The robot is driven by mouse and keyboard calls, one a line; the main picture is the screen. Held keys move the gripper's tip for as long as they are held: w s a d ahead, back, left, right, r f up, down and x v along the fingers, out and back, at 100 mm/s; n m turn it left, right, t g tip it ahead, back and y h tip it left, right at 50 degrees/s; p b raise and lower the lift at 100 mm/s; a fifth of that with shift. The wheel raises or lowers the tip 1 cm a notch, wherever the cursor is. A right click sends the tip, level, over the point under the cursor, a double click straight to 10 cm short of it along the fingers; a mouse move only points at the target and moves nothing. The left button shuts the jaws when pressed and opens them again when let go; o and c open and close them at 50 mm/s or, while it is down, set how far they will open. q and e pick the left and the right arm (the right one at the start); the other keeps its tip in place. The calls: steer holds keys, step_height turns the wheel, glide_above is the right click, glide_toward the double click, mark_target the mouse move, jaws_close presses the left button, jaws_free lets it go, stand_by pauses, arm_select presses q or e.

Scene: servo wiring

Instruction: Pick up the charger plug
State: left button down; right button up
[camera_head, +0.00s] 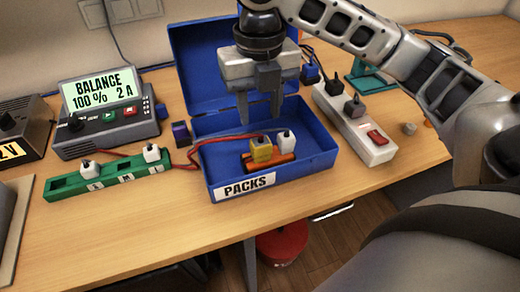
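Several plugs are in view, and I cannot tell for certain which is the charger plug. A dark blue plug (310,74) is behind the strip's far end. In the blue box (318,166) marked PACKS, a yellow plug (261,149) and a white plug (285,141) stand at an orange pack (283,162). My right gripper (260,119) is open and empty, pointing down above the box. My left gripper is not in view.
A green strip (108,178) with white plugs lies at the left, before a charger (107,131) reading BALANCE. A red cable (205,142) runs from the box leftward. The box's raised lid (205,70) is behind my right gripper. The front table edge is clear.

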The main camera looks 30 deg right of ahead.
mark_target(260, 140)
step_height(260, 140, down, 3)
steer(key=shift+f, duration=0.1)
steer(key=shift+d+f, duration=0.1)
steer(key=shift+f, duration=2.9)
steer(key=shift+c, duration=0.3)
steer(key=c, duration=0.6)
steer(key=shift+w, duration=0.1)
steer(key=shift+c, duration=0.2)
